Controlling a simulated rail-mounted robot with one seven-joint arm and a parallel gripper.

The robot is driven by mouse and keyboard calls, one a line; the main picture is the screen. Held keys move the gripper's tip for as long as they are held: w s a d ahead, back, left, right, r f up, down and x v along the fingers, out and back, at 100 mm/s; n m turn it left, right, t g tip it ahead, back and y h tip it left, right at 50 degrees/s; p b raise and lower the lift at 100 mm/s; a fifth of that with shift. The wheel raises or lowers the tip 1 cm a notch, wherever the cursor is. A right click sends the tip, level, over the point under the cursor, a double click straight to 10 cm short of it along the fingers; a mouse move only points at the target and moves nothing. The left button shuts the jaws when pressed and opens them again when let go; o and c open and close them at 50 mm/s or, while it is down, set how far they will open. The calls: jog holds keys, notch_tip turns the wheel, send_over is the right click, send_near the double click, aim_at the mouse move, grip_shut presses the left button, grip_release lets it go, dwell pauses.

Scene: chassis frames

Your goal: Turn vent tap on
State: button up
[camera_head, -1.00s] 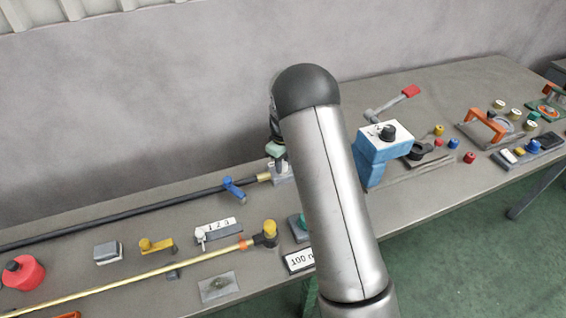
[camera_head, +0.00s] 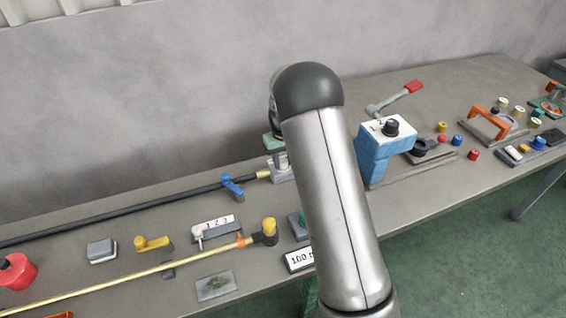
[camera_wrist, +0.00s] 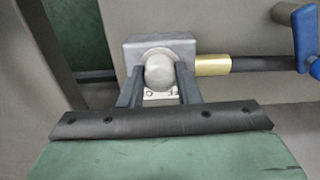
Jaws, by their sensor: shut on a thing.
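A round silver-grey knob (camera_wrist: 159,68) on a grey block (camera_wrist: 133,50) stands between the fingers of my gripper (camera_wrist: 158,80) in the wrist view. The gripper is shut on this knob, one finger on each side. A brass fitting (camera_wrist: 212,65) joins the block to a black hose with a blue lever (camera_wrist: 307,35). In the head view the grey block (camera_head: 282,173) is at the hose's right end, and my arm partly hides it. The blue lever (camera_head: 231,186) is left of it. No label on the knob is readable, so I cannot confirm it is the vent tap.
A blue box (camera_head: 373,160) with a black knob is right of my arm. A yellow rod (camera_head: 130,276), a 1-2-3 selector (camera_head: 217,229) and a yellow handle (camera_head: 153,243) lie to the left. Orange handles and several buttons fill the far right of the bench.

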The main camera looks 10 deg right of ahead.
aim_at(283, 160)
jog(key=m+b, duration=0.1)
jog(key=m, duration=0.5)
jog(key=shift+m+b, duration=0.3)
jog(key=shift+b, duration=0.05)
jog(key=m, duration=0.5)
jog(key=shift+r+m, duration=0.1)
jog(key=shift+m, duration=0.2)
jog(key=o, duration=1)
notch_tip(283, 160, up, 17)
jog(key=shift+r+b, duration=0.2)
jog(key=shift+b, duration=0.55)
